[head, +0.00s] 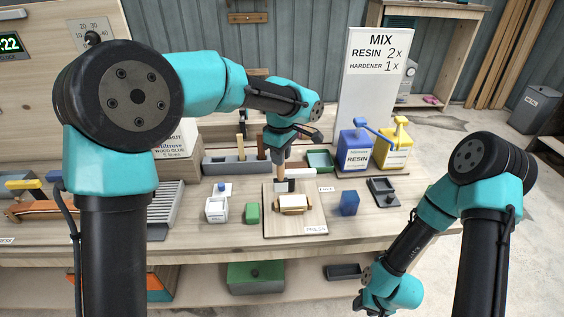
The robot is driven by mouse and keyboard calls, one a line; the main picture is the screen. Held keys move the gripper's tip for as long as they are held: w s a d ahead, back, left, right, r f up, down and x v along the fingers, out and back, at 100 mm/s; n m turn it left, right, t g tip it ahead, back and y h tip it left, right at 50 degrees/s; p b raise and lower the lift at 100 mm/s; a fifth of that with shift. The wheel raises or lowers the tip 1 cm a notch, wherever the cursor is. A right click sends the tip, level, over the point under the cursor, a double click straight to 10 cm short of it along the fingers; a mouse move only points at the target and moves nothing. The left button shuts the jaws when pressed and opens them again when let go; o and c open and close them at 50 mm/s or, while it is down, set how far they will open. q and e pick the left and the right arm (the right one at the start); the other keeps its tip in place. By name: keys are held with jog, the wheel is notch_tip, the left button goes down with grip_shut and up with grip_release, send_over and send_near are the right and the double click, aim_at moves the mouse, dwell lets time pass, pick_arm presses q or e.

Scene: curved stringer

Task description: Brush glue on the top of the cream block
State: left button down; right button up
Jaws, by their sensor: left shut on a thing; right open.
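The cream block (293,201) sits on a square wooden board (280,229) in the middle of the bench, with tan parts at its ends. My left gripper (279,153) is shut on a brush (280,172) with a wooden handle. The brush points down, its dark head just above or at the block's back left edge; I cannot tell if they touch. The small size hides any glue on the block. My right gripper (368,273) is open, low in front of the bench and away from the block; its fingers are hard to make out.
A green block (252,213) and white container (216,209) stand left of the board, a blue block (349,203) and dark tray (383,192) right. The blue resin can (355,150) and yellow can (393,150) stand behind. A grey holder (232,167) is at back left.

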pick_arm(q)
jog(key=shift+r, duration=1.55)
jog(key=shift+a, duration=0.1)
